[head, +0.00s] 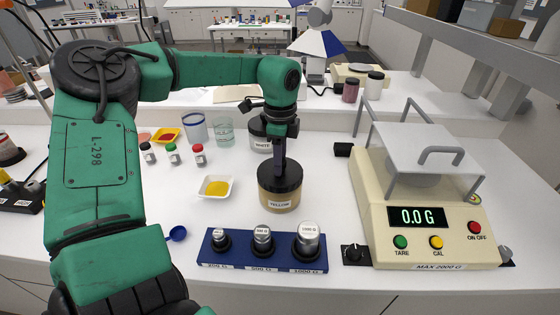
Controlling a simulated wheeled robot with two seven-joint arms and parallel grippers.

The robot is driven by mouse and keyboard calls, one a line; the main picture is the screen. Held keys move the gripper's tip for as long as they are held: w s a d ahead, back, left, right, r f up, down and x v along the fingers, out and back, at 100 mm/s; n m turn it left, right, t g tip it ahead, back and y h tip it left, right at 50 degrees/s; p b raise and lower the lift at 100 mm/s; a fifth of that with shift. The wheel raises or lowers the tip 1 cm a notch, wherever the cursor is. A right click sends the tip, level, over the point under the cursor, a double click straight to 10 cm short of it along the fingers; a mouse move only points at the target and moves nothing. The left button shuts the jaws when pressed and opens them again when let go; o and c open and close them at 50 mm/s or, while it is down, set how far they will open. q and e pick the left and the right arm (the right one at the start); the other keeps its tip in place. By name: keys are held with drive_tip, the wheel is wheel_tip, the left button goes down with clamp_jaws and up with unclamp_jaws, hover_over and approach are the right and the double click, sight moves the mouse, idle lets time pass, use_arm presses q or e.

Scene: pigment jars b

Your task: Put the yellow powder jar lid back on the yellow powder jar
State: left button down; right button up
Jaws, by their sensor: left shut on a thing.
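The yellow powder jar (280,203) stands on the white bench in the middle, with an amber body and a label reading YELLOW. Its dark lid (292,177) is at the top of the jar, looking level. From this angle I cannot tell whether it is fully seated. My left gripper (279,166) reaches down from above and is shut on the lid; its fingertips partly hide the lid's top. My right gripper is not in view.
A white dish of yellow powder (216,187) is left of the jar. A blue block with steel weights (263,252) lies in front. A balance (425,225) reading 0.0 G stands right. The WHITE jar (260,143) and glass beaker (223,131) are behind.

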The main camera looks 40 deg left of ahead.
use_arm(q)
drive_tip(key=shift+f, duration=0.1)
idle(0.3)
drive_tip(key=shift+f+b, duration=0.15)
drive_tip(key=shift+b, duration=0.3)
drive_tip(key=shift+c, duration=2.2)
unclamp_jaws()
drive_tip(key=shift+r+p, duration=1.75)
drive_tip(key=shift+r, duration=1.35)
drive_tip(key=shift+f, duration=0.1)
